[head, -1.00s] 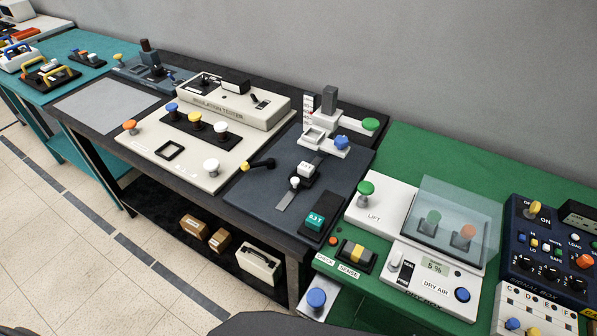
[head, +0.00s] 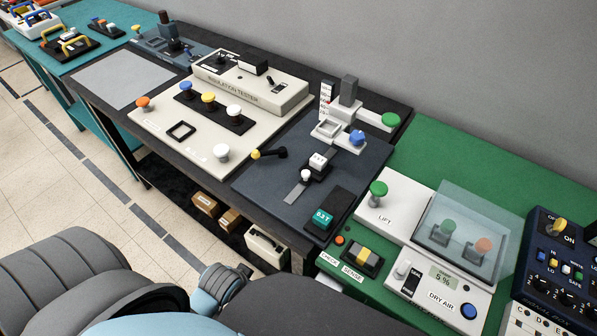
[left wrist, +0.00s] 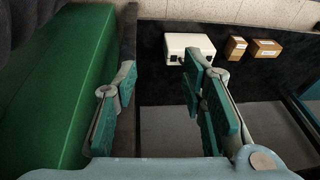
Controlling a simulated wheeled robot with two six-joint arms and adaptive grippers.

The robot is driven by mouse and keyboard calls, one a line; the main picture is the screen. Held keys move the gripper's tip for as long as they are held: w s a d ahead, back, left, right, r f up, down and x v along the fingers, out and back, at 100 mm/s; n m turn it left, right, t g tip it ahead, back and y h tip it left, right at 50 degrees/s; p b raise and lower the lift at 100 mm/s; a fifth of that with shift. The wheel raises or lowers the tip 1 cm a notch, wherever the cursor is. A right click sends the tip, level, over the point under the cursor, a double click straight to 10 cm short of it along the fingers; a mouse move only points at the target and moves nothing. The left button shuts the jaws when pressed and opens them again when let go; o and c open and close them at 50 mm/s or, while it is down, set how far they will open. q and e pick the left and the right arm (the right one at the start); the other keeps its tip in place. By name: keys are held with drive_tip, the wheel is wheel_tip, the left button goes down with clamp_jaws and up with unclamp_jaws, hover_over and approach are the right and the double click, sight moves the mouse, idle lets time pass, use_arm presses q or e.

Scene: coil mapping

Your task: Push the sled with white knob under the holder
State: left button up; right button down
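The small dark sled (head: 316,172) sits on the dark grey plate, carrying a white block (head: 318,160). A white knob (head: 306,175) stands at its near side, by a grey strip (head: 295,195). The holder (head: 327,131), a light grey square frame on an upright stand, is behind the sled; the sled is clear of it. In the left wrist view my left gripper (left wrist: 162,70) is open and empty, its teal-padded fingers apart beside the bench. My left arm shows low in the head view, away from the sled. My right gripper is not in view.
A yellow-tipped black lever (head: 268,154) is left of the sled, and a teal 0.3 T display (head: 322,219) in front. The green bench (head: 450,175) is at right.

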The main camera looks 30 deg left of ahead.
use_arm(q)
drive_tip(key=w+d+r+m+t+h, duration=0.1)
drive_tip(key=w+r+m+t+h, duration=0.15)
drive_tip(key=r, duration=0.45)
drive_tip(key=w+d+r+m+t+h, duration=0.1)
drive_tip(key=r+m+t+h, duration=0.15)
drive_tip(key=r, duration=0.45)
drive_tip(key=w+a+r+m+h, duration=0.1)
drive_tip(key=w+a+r+h, duration=0.1)
drive_tip(key=w+r+h, duration=0.15)
drive_tip(key=t+b, duration=0.3)
approach(303, 174)
drive_tip(key=shift+n+y, duration=0.3)
drive_tip(key=shift+y, duration=0.05)
drive_tip(key=x, duration=0.8)
drive_tip(key=shift+w+d, duration=0.2)
drive_tip(key=shift+d, duration=0.15)
drive_tip(key=shift+t, duration=0.3)
clamp_jaws()
